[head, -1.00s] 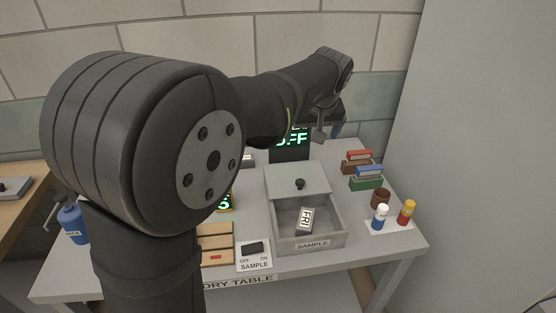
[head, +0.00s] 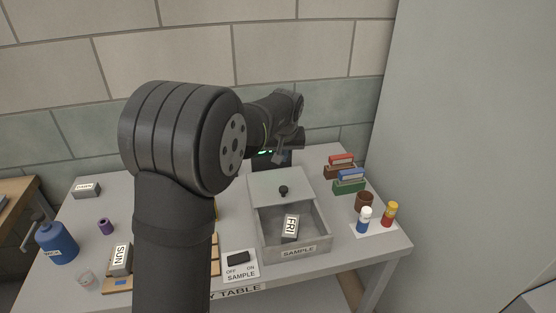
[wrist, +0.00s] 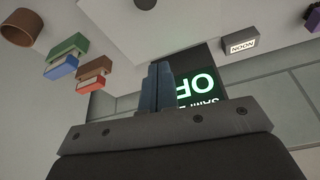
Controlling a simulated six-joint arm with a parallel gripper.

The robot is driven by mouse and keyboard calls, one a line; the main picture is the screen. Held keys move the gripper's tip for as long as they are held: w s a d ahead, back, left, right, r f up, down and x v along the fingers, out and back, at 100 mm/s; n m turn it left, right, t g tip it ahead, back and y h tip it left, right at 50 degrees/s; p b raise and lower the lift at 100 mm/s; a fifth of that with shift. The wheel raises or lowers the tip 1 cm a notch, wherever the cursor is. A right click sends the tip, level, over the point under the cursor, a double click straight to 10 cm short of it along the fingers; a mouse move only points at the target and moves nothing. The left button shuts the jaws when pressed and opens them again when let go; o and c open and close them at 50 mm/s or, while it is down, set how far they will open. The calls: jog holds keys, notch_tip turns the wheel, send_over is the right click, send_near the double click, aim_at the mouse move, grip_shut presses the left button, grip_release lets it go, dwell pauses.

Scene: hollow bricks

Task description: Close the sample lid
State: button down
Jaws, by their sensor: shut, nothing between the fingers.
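The grey SAMPLE box (head: 313,250) stands on the table with its front part uncovered. Its flat grey lid (head: 264,186) covers the back part and carries a dark round knob (head: 283,190). A block marked FRI (head: 290,228) lies inside the open front part. My gripper (wrist: 157,88) is shut and empty, its bluish fingers together in the wrist view. It is behind the box, in front of the dark display, apart from the knob (wrist: 145,4) at that view's top edge.
A dark display with green letters (wrist: 203,85) stands behind the box. Small coloured racks (head: 348,182), a brown cup (head: 364,201) and two bottles are to the right. A switch plate (head: 239,265) lies left of the box front.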

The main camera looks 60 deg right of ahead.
send_over(282, 184)
notch_tip(282, 184, down, 7)
jog(key=shift+w+f, duration=0.1)
jog(key=shift+w, duration=0.05)
jog(key=shift+f, duration=0.35)
jog(key=shift+s+a+f, duration=0.2)
jog(key=shift+s+a, duration=0.95)
jog(key=shift+a, duration=0.3)
jog(key=s+a, duration=1.1)
jog(key=shift+s+a, duration=0.1)
jog(key=shift+f, duration=0.1)
